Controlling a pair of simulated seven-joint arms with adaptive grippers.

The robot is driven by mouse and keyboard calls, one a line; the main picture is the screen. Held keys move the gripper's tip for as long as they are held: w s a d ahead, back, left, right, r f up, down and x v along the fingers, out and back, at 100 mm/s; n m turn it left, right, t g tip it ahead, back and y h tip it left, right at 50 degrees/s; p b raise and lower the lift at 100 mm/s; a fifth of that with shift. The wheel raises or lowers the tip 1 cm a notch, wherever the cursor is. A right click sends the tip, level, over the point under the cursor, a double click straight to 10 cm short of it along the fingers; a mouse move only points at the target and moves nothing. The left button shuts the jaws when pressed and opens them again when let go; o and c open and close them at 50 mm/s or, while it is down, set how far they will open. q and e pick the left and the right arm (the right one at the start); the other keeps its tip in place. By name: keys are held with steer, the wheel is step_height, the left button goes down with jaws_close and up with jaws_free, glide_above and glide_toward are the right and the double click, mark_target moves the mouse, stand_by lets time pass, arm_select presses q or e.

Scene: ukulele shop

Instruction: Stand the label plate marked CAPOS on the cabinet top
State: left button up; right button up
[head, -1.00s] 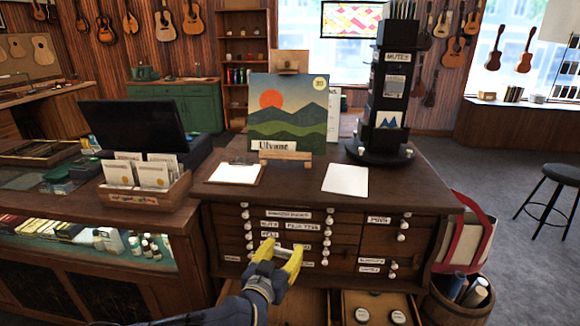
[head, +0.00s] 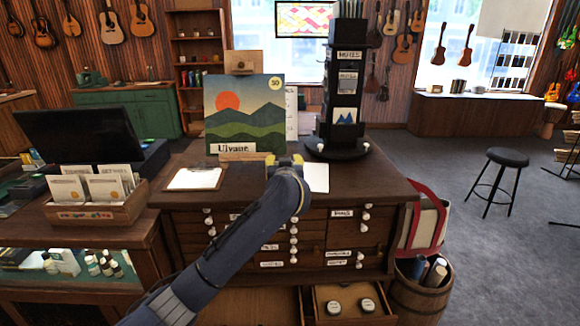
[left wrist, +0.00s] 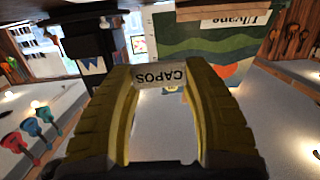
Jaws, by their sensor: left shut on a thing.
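The label plate marked CAPOS (left wrist: 163,77) is a small white plate with dark lettering. It shows upside down in the left wrist view, between the two yellow fingertips of my left gripper (left wrist: 160,82). In the head view my left gripper (head: 284,160) is over the cabinet top (head: 350,188), between the picture stand and the white paper sheet. My forearm and wrist hide most of it there, and the plate is hidden. I cannot tell whether the plate touches the cabinet top. My right gripper is in no view.
A landscape picture (head: 244,115) with a Ulvane label stands behind the gripper. A black display tower (head: 342,95) is to the right. A clipboard (head: 196,178) lies left, and a paper sheet (head: 317,178) right. A lower drawer (head: 350,302) is open. The right front of the top is clear.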

arm_select(q)
steer(key=w+d+f, duration=0.2)
steer(key=w, duration=0.1)
steer(key=shift+w+f, duration=0.2)
steer(key=shift+f, duration=0.2)
steer(key=shift+a+f, duration=0.1)
steer(key=shift+f, duration=2.6)
steer(key=shift+s+f, duration=0.15)
steer(key=shift+f, duration=0.55)
steer(key=o, duration=1.1)
